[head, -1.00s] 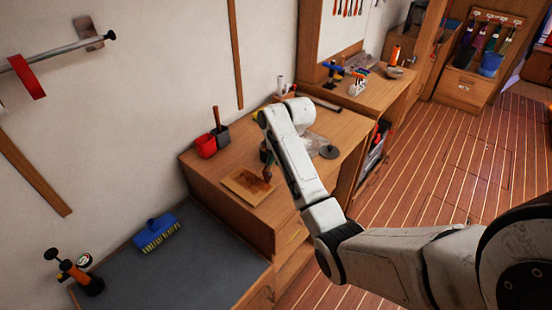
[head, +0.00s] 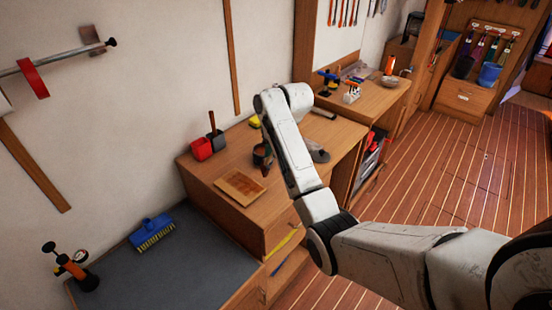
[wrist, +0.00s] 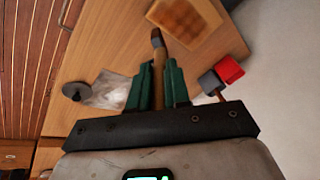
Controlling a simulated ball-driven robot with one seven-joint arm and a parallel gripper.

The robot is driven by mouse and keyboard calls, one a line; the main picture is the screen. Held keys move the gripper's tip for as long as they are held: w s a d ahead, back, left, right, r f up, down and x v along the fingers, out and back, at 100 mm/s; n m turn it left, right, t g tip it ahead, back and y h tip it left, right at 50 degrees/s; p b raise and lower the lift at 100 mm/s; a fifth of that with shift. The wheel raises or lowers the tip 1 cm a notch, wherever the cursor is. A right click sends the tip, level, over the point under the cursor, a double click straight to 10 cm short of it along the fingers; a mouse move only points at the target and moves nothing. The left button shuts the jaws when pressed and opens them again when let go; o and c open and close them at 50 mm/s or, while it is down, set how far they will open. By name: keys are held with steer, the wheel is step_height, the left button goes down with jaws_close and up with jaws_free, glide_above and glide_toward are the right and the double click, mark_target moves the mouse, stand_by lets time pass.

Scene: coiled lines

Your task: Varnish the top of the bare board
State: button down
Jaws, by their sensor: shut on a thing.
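My gripper (wrist: 158,72) is shut on the brush (wrist: 158,44), with its green fingers on either side of the handle. The dark bristle tip points towards the board (wrist: 186,22). The board lies flat on the wooden bench, with a brown, patchy middle and a paler border. In the head view the board (head: 240,187) lies near the bench's front left corner. My gripper (head: 263,155) is above the bench, behind and right of the board. The bristles look apart from the board.
A red pot (head: 201,149) and a dark pot (head: 215,143) with an upright handle stand at the bench's left back. A clear bag (wrist: 108,92) and a grey disc (wrist: 75,91) lie near my gripper. A blue brush (head: 153,231) lies on the lower grey top.

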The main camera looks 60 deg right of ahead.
steer(key=shift+r, duration=0.95)
